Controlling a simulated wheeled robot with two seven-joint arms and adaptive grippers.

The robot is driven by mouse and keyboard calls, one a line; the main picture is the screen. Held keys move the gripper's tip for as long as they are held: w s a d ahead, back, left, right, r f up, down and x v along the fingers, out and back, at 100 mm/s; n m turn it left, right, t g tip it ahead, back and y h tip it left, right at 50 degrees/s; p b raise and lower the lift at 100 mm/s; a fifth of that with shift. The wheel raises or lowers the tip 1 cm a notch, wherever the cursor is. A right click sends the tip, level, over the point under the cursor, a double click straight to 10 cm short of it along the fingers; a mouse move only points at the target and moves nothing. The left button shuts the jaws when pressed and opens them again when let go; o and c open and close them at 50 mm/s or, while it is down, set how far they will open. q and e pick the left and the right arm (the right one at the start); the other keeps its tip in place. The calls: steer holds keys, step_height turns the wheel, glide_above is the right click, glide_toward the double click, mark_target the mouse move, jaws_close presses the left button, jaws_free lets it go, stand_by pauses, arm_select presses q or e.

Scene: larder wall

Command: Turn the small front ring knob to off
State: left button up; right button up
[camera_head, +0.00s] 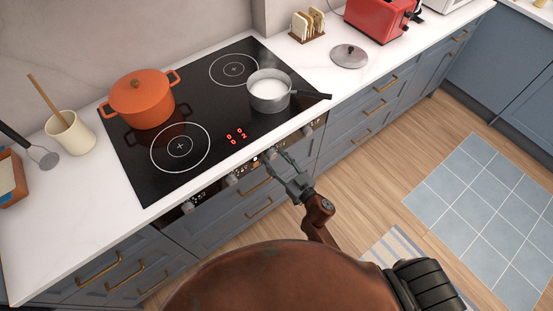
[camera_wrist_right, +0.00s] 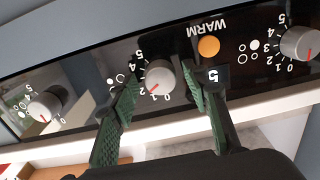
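The right wrist view shows the dark control panel at a tilt, its lettering upside down. A silver knob (camera_wrist_right: 160,78) with a red mark near the low numbers of its dial lies between the two green-grey fingers of my right gripper (camera_wrist_right: 165,85). The fingers are open, with a visible gap on each side of the knob. In the head view my right gripper (camera_head: 275,164) is at the hob's front panel, hiding part of it. A steaming saucepan (camera_head: 268,98) of white liquid stands on the hob's right side. My left gripper is not in view.
More knobs flank it in the wrist view, one at left (camera_wrist_right: 42,107) and one at right (camera_wrist_right: 300,43), with an orange WARM light (camera_wrist_right: 208,46) between. The black hob (camera_head: 207,118) has lit red digits. An orange pot (camera_head: 141,100) stands at its back left. The saucepan handle overhangs the counter.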

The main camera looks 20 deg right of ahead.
steer(key=shift+d, duration=0.1)
steer(key=c, duration=1)
steer(key=shift+n, duration=0.4)
steer(key=n, duration=0.5)
steer(key=shift+n+p, duration=0.3)
steer(key=shift+p, duration=0.05)
steer(key=n, duration=0.5)
steer(key=shift+r+n+b, duration=0.1)
steer(key=shift+n+b, duration=0.2)
steer(key=shift+n, duration=0.1)
steer(key=o, duration=1.1)
steer(key=shift+o, duration=0.2)
